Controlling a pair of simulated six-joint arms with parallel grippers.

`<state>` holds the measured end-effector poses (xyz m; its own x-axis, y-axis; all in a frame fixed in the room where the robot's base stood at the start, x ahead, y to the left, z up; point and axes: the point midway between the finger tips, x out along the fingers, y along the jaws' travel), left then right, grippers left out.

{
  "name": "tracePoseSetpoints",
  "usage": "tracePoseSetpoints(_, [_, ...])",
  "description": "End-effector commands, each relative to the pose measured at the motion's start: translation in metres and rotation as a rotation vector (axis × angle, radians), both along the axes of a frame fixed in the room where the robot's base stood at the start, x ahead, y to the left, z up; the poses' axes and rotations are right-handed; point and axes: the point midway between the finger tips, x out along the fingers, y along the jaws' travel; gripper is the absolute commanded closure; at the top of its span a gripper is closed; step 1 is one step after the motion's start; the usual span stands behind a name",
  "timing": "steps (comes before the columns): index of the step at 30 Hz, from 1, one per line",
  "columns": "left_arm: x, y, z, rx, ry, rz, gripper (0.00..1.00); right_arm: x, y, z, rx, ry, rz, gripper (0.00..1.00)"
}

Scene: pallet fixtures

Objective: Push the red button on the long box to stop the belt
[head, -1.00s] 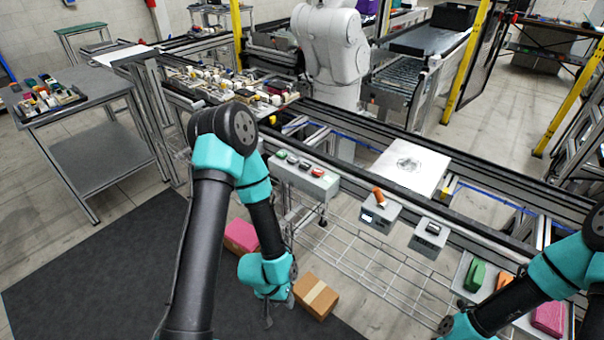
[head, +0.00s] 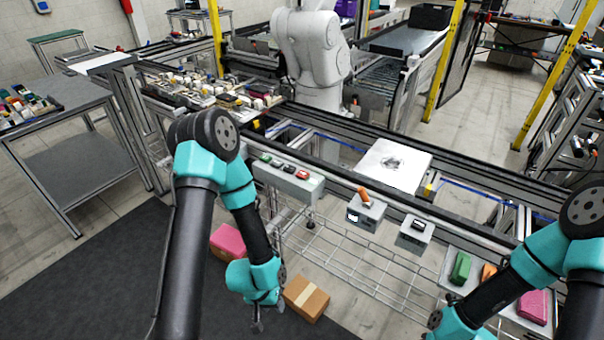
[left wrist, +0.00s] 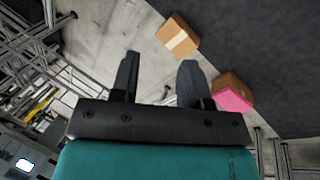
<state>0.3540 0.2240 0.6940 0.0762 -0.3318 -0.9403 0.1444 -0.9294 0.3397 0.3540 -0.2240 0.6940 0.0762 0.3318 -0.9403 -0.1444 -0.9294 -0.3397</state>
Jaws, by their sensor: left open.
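The long box (head: 288,180) is pale grey and fixed to the front rail of the belt frame, with a row of small buttons on top. A red button (head: 289,168) shows among them, with green (head: 265,157) at the left end. My left gripper (head: 258,325) hangs low in front of the box, well below it and apart from it, pointing at the floor. In the left wrist view its two dark fingers (left wrist: 160,80) are spread with nothing between them. My right arm is at the lower right; its gripper is out of the frame.
A cardboard box (head: 306,298) and a box with a pink top (head: 229,241) are on the floor near my left gripper. Right of the long box are a grey box with an orange knob (head: 363,208) and another grey box (head: 415,233). A wire shelf (head: 350,255) lies below.

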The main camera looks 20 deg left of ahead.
Motion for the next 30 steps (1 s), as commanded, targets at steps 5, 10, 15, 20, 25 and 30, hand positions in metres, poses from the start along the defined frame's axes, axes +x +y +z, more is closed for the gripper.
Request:
tracePoseSetpoints(5, [0.007,0.0,0.0,-0.002,-0.001,-0.01,0.76,0.0,0.0,0.0,0.0,0.0,0.0,0.57])
tracePoseSetpoints(10, [0.035,-0.002,0.001,-0.006,-0.006,-0.061,0.92,0.0,0.0,0.0,0.0,0.0,0.0,0.57])
tracePoseSetpoints(15, [0.085,-0.003,0.009,-0.003,-0.006,-0.158,1.0,0.0,0.0,0.0,0.0,0.0,0.0,0.57])
tracePoseSetpoints(20, [0.137,-0.001,0.027,0.014,-0.003,-0.259,1.0,0.0,0.0,0.0,0.0,0.0,0.0,0.57])
tracePoseSetpoints(25, [0.189,0.006,0.055,0.048,0.005,-0.36,1.0,0.0,0.0,0.0,0.0,0.0,0.0,0.57])
tracePoseSetpoints(30, [0.236,0.016,0.093,0.099,0.02,-0.453,1.0,0.0,0.0,0.0,0.0,0.0,0.0,0.57])
